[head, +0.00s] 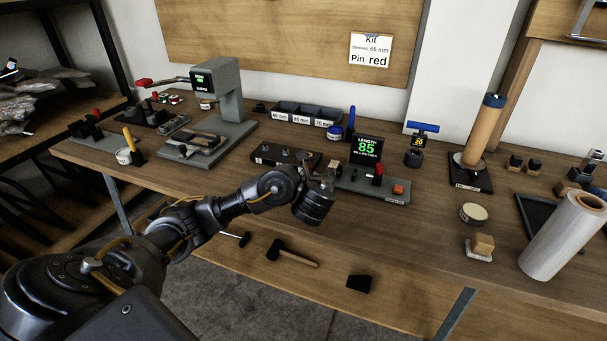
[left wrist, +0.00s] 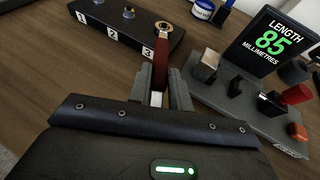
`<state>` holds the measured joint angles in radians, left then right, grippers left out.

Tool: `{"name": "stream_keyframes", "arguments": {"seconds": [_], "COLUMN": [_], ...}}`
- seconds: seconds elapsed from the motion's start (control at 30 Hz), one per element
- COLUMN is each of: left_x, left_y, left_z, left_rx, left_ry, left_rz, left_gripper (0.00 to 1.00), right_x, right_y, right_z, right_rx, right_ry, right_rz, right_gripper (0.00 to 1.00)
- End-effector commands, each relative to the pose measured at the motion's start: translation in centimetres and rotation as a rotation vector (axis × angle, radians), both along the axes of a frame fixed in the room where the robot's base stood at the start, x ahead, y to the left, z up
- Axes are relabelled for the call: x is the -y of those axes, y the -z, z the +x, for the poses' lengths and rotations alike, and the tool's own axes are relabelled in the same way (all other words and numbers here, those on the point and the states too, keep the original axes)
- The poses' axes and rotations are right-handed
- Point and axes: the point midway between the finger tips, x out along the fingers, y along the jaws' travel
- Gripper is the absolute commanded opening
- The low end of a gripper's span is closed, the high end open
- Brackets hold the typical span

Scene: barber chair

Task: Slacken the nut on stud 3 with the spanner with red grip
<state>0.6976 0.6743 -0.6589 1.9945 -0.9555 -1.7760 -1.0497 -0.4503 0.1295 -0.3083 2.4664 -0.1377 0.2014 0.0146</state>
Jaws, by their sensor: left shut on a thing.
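The dark stud block (head: 268,154) lies on the bench in the head view. In the left wrist view the block (left wrist: 112,24) shows labels 1, 2 and 3 on its front face. A stud with a nut (left wrist: 128,12) stands behind label 2. The spanner with red grip (left wrist: 160,62) points away from my left gripper (left wrist: 160,92), which is shut on its handle. Its far end is at stud 3, behind label 3; whether its jaw sits around the nut is too small to tell. In the head view my left gripper (head: 326,180) is just in front of the block's right end. My right gripper is not seen.
A length gauge with a green 85 display (head: 366,149) stands close to the right of my left gripper. A grey press (head: 228,95) stands to the left. A mallet (head: 290,254) lies on the lower shelf.

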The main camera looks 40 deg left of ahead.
Motion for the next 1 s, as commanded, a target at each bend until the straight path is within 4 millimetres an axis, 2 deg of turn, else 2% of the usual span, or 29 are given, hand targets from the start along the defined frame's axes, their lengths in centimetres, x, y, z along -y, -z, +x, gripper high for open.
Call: {"name": "stream_keyframes", "arguments": {"seconds": [0.4, 0.83, 1.0], "left_x": [1.5, 1.8, 2.1], "left_y": [-0.3, -0.2, -0.4], "left_z": [1.1, 1.3, 1.8], "left_rx": [0.003, 0.001, 0.000], "left_ry": [-0.147, -0.162, -0.198], "left_rz": [0.001, 0.002, -0.001], "left_gripper": [0.00, 0.00, 0.00], "right_x": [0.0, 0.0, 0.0], "right_y": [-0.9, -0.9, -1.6], "right_z": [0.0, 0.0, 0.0], "right_rx": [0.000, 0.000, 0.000], "right_ry": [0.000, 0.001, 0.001], "right_rz": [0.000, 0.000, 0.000], "right_gripper": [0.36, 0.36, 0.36]}}
